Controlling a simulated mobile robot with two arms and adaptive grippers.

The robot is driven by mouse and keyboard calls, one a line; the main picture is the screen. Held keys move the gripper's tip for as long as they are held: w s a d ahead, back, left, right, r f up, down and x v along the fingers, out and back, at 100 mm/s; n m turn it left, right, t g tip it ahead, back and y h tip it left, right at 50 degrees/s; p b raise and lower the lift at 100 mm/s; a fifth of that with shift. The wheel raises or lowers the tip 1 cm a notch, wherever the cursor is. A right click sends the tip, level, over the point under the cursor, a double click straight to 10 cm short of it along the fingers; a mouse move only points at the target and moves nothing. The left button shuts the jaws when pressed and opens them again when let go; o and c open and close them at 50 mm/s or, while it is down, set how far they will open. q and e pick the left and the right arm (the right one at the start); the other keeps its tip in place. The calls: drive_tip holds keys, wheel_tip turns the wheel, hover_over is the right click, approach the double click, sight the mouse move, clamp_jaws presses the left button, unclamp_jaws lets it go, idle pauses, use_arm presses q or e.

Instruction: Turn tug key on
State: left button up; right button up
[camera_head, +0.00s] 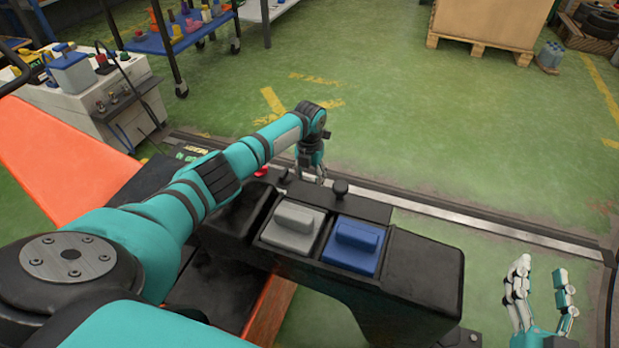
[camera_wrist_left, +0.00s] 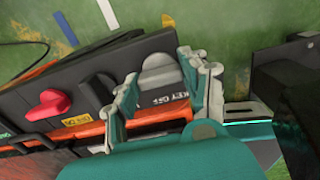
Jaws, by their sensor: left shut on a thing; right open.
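The tug key (camera_wrist_left: 158,72) is a grey knob on the dark control panel (camera_wrist_left: 25,82) in the left wrist view. A label beside it reads "KEY OFF", partly covered by my gripper. My left gripper (camera_wrist_left: 165,82) has one finger on each side of the key and is shut on it. In the head view my left gripper (camera_head: 312,176) reaches down at the far side of the dark console, where its fingers hide the key. My right gripper (camera_head: 541,266) is open and empty at the lower right, away from the console.
A red knob (camera_wrist_left: 50,105) and a black knob (camera_wrist_left: 97,92) stand left of the key. The console carries a grey block (camera_head: 293,229) and a blue block (camera_head: 354,246). A metal rail (camera_head: 480,225) crosses the green floor. A wooden crate (camera_head: 488,25) stands far back.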

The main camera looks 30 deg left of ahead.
sight(310, 179)
use_arm(q)
drive_tip(key=o, duration=1.2)
drive_tip(key=shift+c, duration=0.2)
wheel_tip(310, 179, up, 12)
drive_tip(key=shift+r, duration=0.1)
